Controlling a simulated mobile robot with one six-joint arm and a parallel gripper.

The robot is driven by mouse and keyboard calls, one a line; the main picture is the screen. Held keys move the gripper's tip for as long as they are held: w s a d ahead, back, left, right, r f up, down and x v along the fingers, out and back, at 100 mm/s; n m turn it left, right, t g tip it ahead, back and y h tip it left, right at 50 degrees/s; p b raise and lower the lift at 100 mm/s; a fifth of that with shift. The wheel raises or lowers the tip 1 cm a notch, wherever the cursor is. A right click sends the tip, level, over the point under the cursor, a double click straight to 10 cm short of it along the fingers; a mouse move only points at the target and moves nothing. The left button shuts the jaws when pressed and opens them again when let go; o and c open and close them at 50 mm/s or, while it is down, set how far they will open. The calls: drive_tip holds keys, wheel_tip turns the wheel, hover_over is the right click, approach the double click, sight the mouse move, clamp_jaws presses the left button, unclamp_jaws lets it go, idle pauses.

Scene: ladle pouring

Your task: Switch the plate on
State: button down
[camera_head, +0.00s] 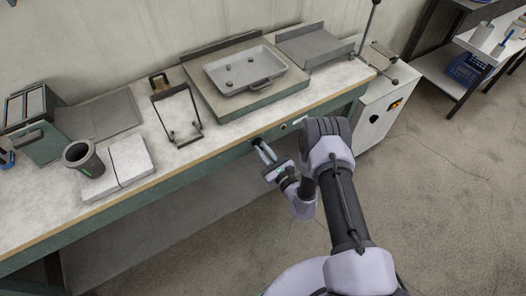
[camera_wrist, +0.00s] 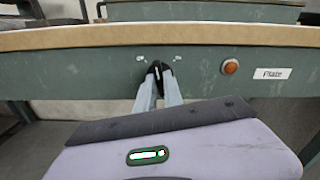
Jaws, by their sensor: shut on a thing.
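My gripper (camera_head: 259,147) reaches to the green front panel of the bench. In the wrist view its fingers (camera_wrist: 156,76) are closed together on a small dark knob (camera_wrist: 157,70), which they mostly hide. Small white marks sit on both sides above the knob. To its right are a round orange lamp (camera_wrist: 230,66) and a white label (camera_wrist: 271,74) reading "Plate". The lamp shows no clear glow. On the bench top above, the plate (camera_head: 256,101) is a thick greenish slab carrying a grey metal tray (camera_head: 262,72) with small dark pieces in it.
The bench's wooden front edge (camera_wrist: 100,38) runs just above the gripper. On the bench stand a dark cup (camera_head: 82,157), a pale block (camera_head: 130,160), a wire stand (camera_head: 178,115) and a green box (camera_head: 38,135). A white cabinet (camera_head: 378,112) stands at the bench's right end. The floor is open.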

drive_tip(key=m+b, duration=0.1)
drive_tip(key=m, duration=0.4)
drive_tip(key=shift+f+b, duration=0.1)
drive_tip(key=shift+b, duration=0.2)
drive_tip(key=m+b, duration=0.1)
drive_tip(key=m, duration=0.5)
drive_tip(key=shift+m, duration=0.3)
drive_tip(key=c, duration=1.5)
unclamp_jaws()
drive_tip(key=shift+o, duration=0.2)
